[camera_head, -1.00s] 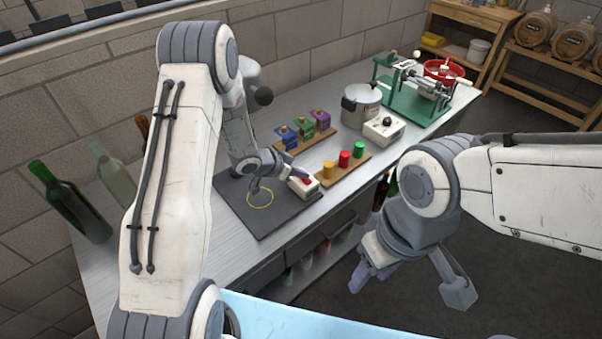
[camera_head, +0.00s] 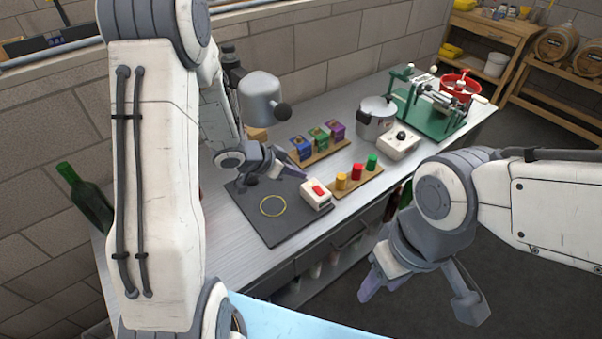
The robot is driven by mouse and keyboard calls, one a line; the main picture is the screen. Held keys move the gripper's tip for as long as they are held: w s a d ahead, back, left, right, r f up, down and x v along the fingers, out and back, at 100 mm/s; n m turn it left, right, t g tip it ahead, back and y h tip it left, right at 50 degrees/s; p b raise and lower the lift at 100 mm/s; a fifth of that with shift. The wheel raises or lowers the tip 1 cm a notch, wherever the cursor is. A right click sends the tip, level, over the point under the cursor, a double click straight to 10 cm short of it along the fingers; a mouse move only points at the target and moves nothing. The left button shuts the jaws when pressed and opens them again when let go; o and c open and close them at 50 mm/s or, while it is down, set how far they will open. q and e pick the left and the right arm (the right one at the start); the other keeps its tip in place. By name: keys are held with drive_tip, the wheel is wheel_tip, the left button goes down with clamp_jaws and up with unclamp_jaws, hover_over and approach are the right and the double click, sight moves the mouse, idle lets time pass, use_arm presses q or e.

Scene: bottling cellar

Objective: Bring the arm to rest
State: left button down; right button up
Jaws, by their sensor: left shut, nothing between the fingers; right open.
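My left arm comes in from the left and reaches over the bench. Its gripper (camera_head: 303,174) is shut and empty, above the far part of a dark mat (camera_head: 262,226). The mat has a yellow ring mark (camera_head: 273,206) on it. The gripper is apart from the white box with a red switch (camera_head: 316,194) at the mat's right edge. My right gripper (camera_head: 418,293) is open and empty, over the floor in front of the bench.
A wooden strip holds yellow, red and green pieces (camera_head: 357,171). Behind it stand blue, green and purple boxes (camera_head: 318,138). Further right are a steel pot (camera_head: 375,118), a white box with a black knob (camera_head: 399,143) and a green machine (camera_head: 430,117). A green bottle (camera_head: 85,197) stands at the left.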

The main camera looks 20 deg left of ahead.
idle(0.4)
use_arm(q)
drive_tip(key=s+d+r+y+b, duration=0.2)
drive_tip(key=s+d+r+y, duration=0.3)
drive_tip(key=s+d, duration=0.1)
drive_tip(key=s+d+r+g+b, duration=0.1)
drive_tip(key=s+d+g, duration=0.2)
drive_tip(key=s, duration=0.8)
drive_tip(key=s+d+r+g+b, duration=0.1)
drive_tip(key=s+d+g, duration=0.2)
drive_tip(key=s, duration=0.8)
drive_tip(key=shift+s+d+r+g, duration=0.2)
drive_tip(key=shift+s+d+g, duration=0.05)
drive_tip(key=shift+s+g, duration=0.15)
